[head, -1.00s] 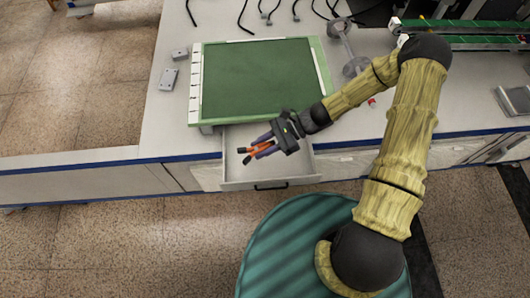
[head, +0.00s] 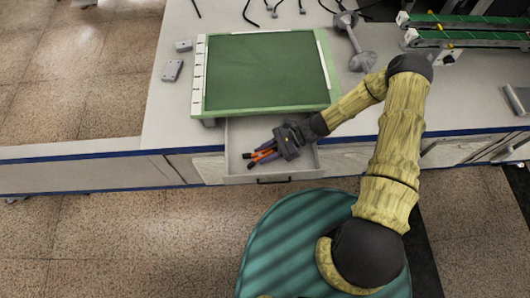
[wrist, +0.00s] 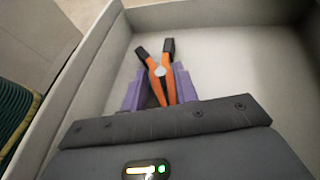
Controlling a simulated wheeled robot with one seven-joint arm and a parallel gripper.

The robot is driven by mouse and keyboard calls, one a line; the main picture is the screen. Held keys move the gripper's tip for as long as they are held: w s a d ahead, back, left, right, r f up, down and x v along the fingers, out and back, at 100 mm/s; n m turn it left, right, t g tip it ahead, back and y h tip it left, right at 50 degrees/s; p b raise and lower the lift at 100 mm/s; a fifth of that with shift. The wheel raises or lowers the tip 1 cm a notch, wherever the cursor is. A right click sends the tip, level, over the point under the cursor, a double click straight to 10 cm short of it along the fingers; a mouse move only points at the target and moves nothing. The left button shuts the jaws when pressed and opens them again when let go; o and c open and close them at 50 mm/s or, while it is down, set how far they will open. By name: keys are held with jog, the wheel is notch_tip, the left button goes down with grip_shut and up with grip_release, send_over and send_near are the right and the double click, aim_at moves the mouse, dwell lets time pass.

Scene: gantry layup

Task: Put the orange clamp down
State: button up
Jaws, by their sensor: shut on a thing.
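The orange clamp (wrist: 155,65) has orange arms, dark tips and a grey pivot. In the wrist view it sits between the purple fingers of my gripper (wrist: 158,85), which is shut on it. In the head view my gripper (head: 268,150) holds the clamp (head: 262,156) over the open drawer (head: 240,172). The wrist view shows the drawer's pale floor (wrist: 225,65) and walls around the clamp. I cannot tell whether the clamp touches the drawer floor. Its rear part is hidden by my gripper.
A green board (head: 265,72) in a pale frame lies on the counter behind the drawer. Grey blocks (head: 172,71) lie left of it and a grey spool-ended part (head: 355,45) right of it. The drawer's left part looks empty. Green rails (head: 470,37) stand at the back right.

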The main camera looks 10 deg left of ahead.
jog(key=shift+f, duration=0.15)
jog(key=o, duration=1)
jog(key=shift+o, duration=0.2)
jog(key=shift+r, duration=0.2)
jog(key=v, duration=1.2)
jog(key=shift+f, duration=0.1)
